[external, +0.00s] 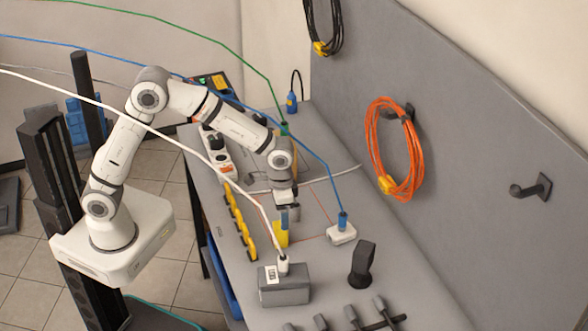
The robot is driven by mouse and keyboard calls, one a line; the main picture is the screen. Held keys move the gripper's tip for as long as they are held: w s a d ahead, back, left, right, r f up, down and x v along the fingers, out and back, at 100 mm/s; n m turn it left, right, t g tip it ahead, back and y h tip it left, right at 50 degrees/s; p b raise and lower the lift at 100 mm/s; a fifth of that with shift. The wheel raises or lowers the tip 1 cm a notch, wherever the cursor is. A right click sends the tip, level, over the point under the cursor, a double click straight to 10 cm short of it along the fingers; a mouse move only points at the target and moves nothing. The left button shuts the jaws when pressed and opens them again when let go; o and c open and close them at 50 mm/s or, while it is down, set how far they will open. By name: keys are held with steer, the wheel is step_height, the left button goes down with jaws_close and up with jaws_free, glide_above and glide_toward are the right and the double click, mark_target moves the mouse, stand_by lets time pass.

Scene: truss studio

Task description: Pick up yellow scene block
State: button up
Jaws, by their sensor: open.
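A yellow block (281,235) stands on the grey workbench, just below my gripper. My gripper (288,216) points down over it with its jaws open. The lower part of the gripper overlaps the top of the block in this view, so I cannot tell whether the jaws are around the block or above it. A blue part shows at the fingers, in front of or beside the block's top.
A yellow toothed strip (240,222) lies to the left. A grey box (284,285) with a white plug stands in front. A white box (341,234) with a blue cable and a black stand (362,264) are to the right. Cables cross above the bench.

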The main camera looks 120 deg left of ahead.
mark_target(280, 231)
steer(key=f, duration=0.2)
steer(key=f+p, duration=0.1)
steer(key=f, duration=0.5)
steer(key=shift+s+p, duration=0.25)
steer(key=shift+p, duration=0.1)
steer(key=c, duration=1.1)
